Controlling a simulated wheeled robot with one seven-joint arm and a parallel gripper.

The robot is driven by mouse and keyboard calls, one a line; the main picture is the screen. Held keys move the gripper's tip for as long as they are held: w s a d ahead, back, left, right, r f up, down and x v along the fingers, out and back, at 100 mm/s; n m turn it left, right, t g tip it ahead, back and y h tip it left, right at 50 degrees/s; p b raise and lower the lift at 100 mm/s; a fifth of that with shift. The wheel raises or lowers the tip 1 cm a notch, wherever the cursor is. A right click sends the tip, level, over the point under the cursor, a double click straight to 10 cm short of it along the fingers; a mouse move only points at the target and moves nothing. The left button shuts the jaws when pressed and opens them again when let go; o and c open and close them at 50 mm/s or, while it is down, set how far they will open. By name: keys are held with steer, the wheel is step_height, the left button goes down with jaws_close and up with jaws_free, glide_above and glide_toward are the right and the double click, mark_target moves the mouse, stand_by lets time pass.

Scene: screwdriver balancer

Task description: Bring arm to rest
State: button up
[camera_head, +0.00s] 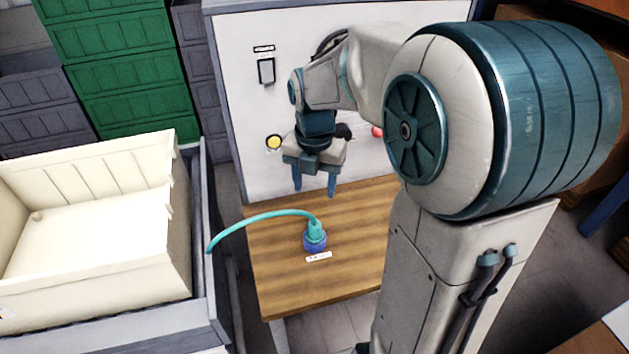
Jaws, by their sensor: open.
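My gripper (314,184) hangs above the wooden table (283,275), with its two blue fingers apart and pointing down. Nothing shows between the fingers. It is in front of a white panel and apart from the table top. My arm bends from the large joint at the right over to the gripper. A teal plug (315,234) with a blue base stands on the table below the gripper, and its teal cable curves off to the left. A small white label lies by its base.
A white panel (240,100) with a switch (266,71), a yellow button (273,142) and a partly hidden red button (377,131) stands behind the table. A cream crate (182,225) sits at the left. Green crates (120,65) and grey crates are stacked behind it.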

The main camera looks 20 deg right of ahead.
stand_by(0.4)
steer(key=s+m+t, duration=0.1)
steer(key=s+m, duration=0.6)
steer(key=m, duration=0.7)
steer(key=s+r+m+t, duration=0.1)
steer(key=s+m, duration=0.6)
steer(key=m, duration=0.8)
steer(key=shift+t, duration=0.4)
steer(key=shift+w, duration=0.1)
